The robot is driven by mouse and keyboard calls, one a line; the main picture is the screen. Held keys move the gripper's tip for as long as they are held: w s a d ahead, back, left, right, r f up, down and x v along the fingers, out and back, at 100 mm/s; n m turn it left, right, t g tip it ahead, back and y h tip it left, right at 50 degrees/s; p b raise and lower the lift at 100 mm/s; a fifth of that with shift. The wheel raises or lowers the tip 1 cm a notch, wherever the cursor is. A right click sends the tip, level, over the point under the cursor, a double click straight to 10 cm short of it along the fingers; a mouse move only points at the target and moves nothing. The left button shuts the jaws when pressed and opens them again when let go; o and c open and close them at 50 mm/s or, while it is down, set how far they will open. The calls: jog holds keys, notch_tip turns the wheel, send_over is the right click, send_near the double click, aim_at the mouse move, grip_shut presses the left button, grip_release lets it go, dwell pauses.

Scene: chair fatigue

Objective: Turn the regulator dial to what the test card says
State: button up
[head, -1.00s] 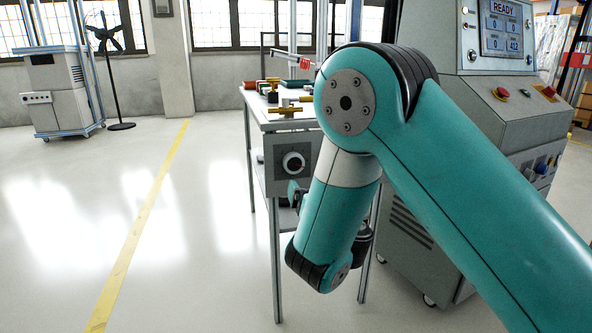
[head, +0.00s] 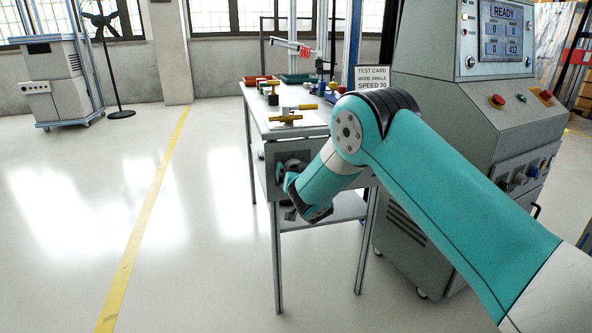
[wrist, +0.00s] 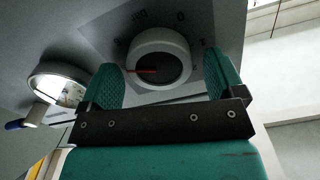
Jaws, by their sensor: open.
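The regulator dial (wrist: 170,47) is a round pale knob with a dark face and a red pointer line, on a grey panel with a printed scale including a "0". In the wrist view its pointer lies toward the left. My gripper (wrist: 161,70) is open, with its green fingers on either side of the dial; I cannot tell whether they touch it. In the head view my arm hides most of the dial. The test card (head: 371,75) reads "MODE SINGLE" and "SPEED 30"; my arm hides whatever is below.
A round gauge (wrist: 60,87) sits left of the dial in the wrist view. The panel is on the front of a table (head: 262,112) holding brass and coloured parts. A control console (head: 455,125) with a "READY" screen stands at right.

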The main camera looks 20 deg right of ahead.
jog(key=c, duration=0.9)
jog(key=shift+a+f+n+p, duration=0.1)
jog(key=shift+n+p, duration=1)
jog(key=shift+n, duration=2.6)
jog(key=shift+a+f+n+p, duration=0.15)
jog(key=shift+n+p, duration=0.9)
jog(key=shift+n, duration=2.65)
jog(key=shift+a+f+n+p, duration=0.1)
jog(key=shift+n+p, duration=1)
jog(key=shift+n, duration=2.6)
